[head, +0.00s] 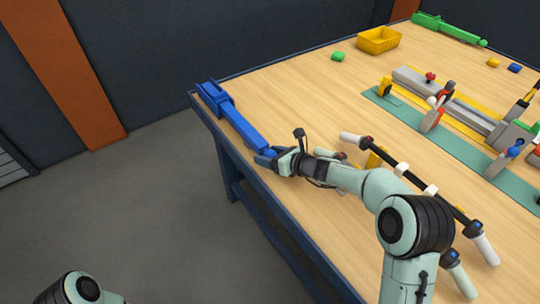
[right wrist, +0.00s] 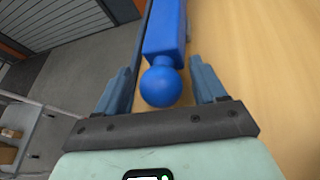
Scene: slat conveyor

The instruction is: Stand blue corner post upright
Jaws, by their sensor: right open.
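The blue corner post (head: 240,120) lies on its side along the left edge of the wooden table, with its wider, forked end far from me. My right gripper (head: 268,157) is at its near end. In the right wrist view the post (right wrist: 164,30) ends in a round blue ball (right wrist: 160,86). The open fingers of my right gripper (right wrist: 161,68) stand on either side of this ball end, with a visible gap on each side. My left gripper is out of view.
A black bar with white ends (head: 400,168) lies under or beside my right arm. A green mat (head: 440,132) with grey fixtures, a yellow bin (head: 379,40) and a green post (head: 448,29) are farther off. The table (head: 290,100) is clear right of the blue post.

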